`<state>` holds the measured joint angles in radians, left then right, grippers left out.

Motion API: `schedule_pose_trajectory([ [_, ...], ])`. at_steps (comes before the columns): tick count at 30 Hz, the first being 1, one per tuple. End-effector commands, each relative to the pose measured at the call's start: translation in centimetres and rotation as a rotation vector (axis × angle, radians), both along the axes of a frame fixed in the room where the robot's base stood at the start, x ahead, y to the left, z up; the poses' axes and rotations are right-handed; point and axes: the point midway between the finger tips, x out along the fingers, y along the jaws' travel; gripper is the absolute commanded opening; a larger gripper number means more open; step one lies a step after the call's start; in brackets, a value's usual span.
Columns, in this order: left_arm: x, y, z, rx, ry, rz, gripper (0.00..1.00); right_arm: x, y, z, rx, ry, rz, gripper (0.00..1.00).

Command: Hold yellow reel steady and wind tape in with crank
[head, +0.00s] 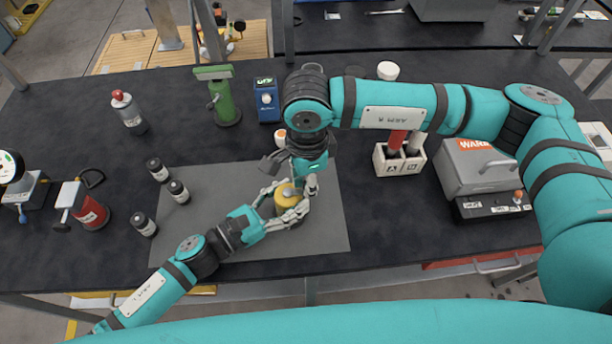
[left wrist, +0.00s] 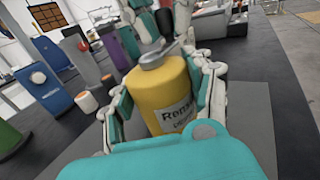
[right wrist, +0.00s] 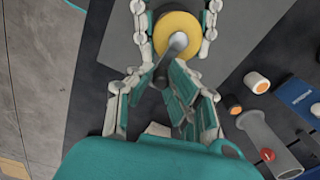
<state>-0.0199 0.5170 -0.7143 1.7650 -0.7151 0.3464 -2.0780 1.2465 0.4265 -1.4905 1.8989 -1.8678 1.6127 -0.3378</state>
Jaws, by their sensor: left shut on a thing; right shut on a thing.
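The yellow reel (head: 285,204) stands upright on the grey mat (head: 330,228); its yellow body with a printed label also shows in the left wrist view (left wrist: 160,98). My left gripper (head: 287,203) is shut around its body from the side. A grey metal crank (left wrist: 158,57) lies across the reel's top, and it also shows in the right wrist view (right wrist: 173,52). My right gripper (right wrist: 160,80) is above the reel, pointing down, shut on the free end of the crank. No tape can be made out, and the right fingers hide the crank's tip.
A green device (head: 224,103), a blue box (head: 267,100) and an orange-and-white roll (head: 281,138) are behind. A red canister (head: 90,212) is left; a white holder (head: 400,160) is right. The mat's front right is clear.

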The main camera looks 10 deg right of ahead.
Motion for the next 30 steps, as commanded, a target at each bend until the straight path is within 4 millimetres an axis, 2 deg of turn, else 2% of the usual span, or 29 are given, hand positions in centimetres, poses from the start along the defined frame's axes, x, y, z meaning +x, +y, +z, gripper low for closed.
schedule_pose_trajectory([
  [10,0.0,0.0,0.0,0.000,0.000,0.000,0.00,-0.1,0.1,0.0,0.002,0.000,-0.023,0.00],
  [11,0.0,0.0,0.0,0.000,0.000,0.000,0.00,-0.1,0.1,0.1,0.002,0.000,-0.023,0.18],
  [16,0.0,0.0,0.0,0.000,0.000,0.000,0.00,-0.1,0.1,0.0,0.002,0.000,-0.022,0.39],
  [25,0.0,0.0,0.0,0.000,0.000,0.000,0.00,-0.1,0.0,0.3,0.001,-0.001,-0.022,0.39],
  [30,0.0,0.0,0.0,0.000,0.000,0.000,0.00,0.0,0.1,2.4,0.002,-0.004,-0.022,0.39],
])
